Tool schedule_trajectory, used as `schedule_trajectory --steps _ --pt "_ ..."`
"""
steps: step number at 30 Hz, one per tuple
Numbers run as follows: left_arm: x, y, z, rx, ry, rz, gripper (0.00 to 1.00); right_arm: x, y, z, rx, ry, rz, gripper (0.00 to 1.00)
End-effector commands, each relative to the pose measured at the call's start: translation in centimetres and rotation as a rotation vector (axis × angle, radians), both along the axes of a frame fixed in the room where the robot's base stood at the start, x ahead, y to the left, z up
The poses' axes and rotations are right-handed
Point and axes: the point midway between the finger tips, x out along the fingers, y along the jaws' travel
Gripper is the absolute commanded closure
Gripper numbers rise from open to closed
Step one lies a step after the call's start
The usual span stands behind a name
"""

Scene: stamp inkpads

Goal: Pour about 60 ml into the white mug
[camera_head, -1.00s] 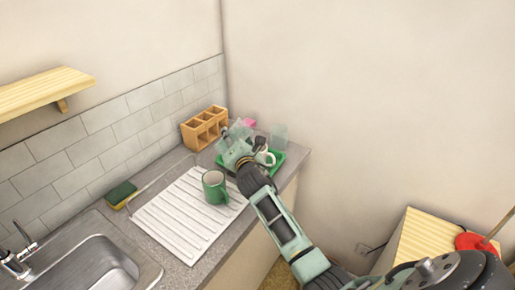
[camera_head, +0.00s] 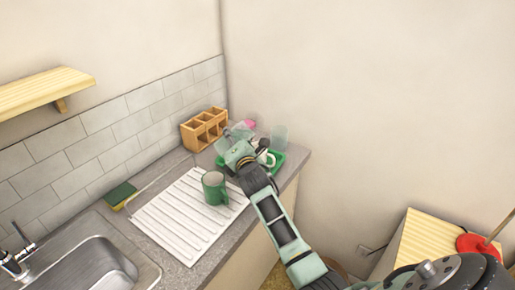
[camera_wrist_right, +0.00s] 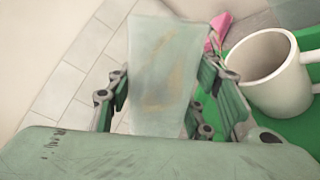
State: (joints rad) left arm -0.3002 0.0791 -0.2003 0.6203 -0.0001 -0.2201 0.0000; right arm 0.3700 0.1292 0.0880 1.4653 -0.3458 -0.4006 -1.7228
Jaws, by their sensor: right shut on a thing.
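The white mug (camera_head: 264,159) stands upright on the green tray (camera_head: 294,158) at the far end of the counter. In the right wrist view the white mug (camera_wrist_right: 269,70) is to the right of the fingers, with its open mouth showing; what is inside is unclear. My right gripper (camera_head: 238,142) is beside the mug, on its left. It is shut on a clear, frosted container (camera_wrist_right: 160,75), which stands between the fingers in the wrist view. Its contents and exact tilt are hard to tell. My left gripper is out of view.
A pink thing (camera_head: 249,123) and a wooden compartment box (camera_head: 203,130) are near the wall. A green mug (camera_head: 214,189) stands on the white drainboard (camera_head: 180,225). A sponge (camera_head: 119,194) lies near the sink.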

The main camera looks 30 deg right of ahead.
Motion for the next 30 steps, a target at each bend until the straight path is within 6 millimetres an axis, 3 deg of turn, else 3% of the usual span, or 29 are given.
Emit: schedule_trajectory --steps 30 --pt "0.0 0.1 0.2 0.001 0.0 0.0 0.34 -0.3 -1.0 0.7 0.056 -0.018 0.001 0.95"
